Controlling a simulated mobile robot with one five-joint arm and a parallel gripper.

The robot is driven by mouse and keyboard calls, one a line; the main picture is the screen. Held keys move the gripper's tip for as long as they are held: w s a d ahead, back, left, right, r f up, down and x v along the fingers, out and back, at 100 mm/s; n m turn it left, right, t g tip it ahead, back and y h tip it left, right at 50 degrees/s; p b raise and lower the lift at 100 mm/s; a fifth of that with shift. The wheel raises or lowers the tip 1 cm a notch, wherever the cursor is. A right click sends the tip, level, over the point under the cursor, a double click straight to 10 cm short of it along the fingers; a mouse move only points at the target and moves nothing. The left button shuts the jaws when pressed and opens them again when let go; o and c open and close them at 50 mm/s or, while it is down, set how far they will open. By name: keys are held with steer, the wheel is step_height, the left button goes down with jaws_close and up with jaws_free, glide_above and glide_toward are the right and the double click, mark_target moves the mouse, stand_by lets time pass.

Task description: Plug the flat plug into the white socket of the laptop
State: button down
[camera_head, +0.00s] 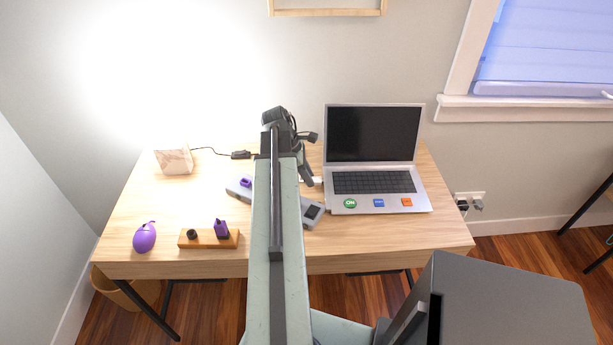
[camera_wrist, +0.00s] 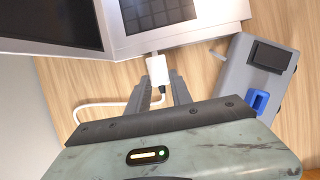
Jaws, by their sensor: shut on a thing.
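The silver laptop (camera_head: 421,190) stands open on the desk, its dark screen facing me. In the wrist view its side edge (camera_wrist: 195,35) runs across the top. The white plug (camera_wrist: 158,68) with a white cable (camera_wrist: 95,103) is between the two fingers of my gripper (camera_wrist: 160,80), which is shut on it. The plug's front end points at the laptop's side edge and is at or very near it. The white socket is not distinguishable, so I cannot tell whether the plug is inside. In the head view my arm hides part of the gripper area left of the laptop.
A grey device (camera_head: 313,213) lies close to the laptop, partly behind my arm; the wrist view shows its blue part (camera_wrist: 258,103). A wooden block (camera_head: 205,241), a purple egg-shaped item (camera_head: 145,237) and a lamp (camera_head: 174,160) stand on the desk's left.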

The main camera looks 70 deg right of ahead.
steer(key=shift+s+d, duration=0.1)
steer(key=shift+s, duration=0.05)
steer(key=c, duration=1.1)
jaws_free()
steer(key=shift+o, duration=0.2)
steer(key=shift+r, duration=0.1)
steer(key=p+v, duration=0.7)
steer(key=shift+r, duration=0.3)
